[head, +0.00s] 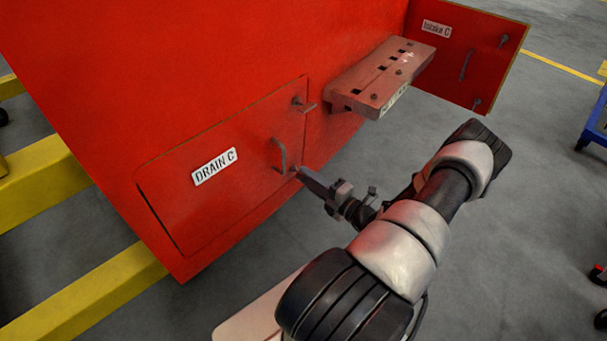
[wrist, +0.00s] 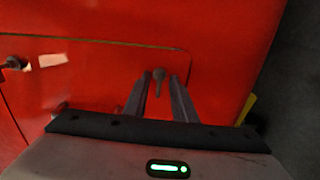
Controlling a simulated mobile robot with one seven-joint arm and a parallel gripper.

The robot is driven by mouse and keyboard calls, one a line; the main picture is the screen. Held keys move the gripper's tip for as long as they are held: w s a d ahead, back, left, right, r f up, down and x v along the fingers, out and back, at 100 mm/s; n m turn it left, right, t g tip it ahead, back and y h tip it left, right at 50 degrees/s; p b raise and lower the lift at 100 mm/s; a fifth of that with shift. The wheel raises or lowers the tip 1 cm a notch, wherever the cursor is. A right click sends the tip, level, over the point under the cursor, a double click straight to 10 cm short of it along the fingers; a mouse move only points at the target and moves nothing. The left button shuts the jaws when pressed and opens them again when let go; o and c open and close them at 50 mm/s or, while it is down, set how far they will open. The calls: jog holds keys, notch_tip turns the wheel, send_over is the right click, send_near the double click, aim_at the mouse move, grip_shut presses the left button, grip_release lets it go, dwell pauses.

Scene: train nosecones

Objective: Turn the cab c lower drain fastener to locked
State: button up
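The red Drain C panel (head: 235,150) is set flush in the side of the red nosecone. Its lower fastener (wrist: 158,74) is a small dark knob with a thin lever that points down in the wrist view. My gripper (head: 299,170) is at the panel's lower right corner; it also shows in the wrist view (wrist: 160,80). Its two fingers stand apart, one on each side of the lower fastener, with narrow gaps visible. In the head view the fingers mostly hide this fastener. The upper fastener (head: 298,102) sits near the panel's upper right corner.
A handle (head: 280,156) stands out from the panel close to my gripper. A red coupler block (head: 380,78) juts out above and right. The Intake C panel (head: 468,55) is farther back. Yellow beams (head: 90,295) lie at lower left.

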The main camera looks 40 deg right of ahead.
jog(key=s+d, duration=0.2)
jog(key=s, duration=1.3)
jog(key=shift+d+p, duration=0.15)
jog(key=shift+p, duration=0.3)
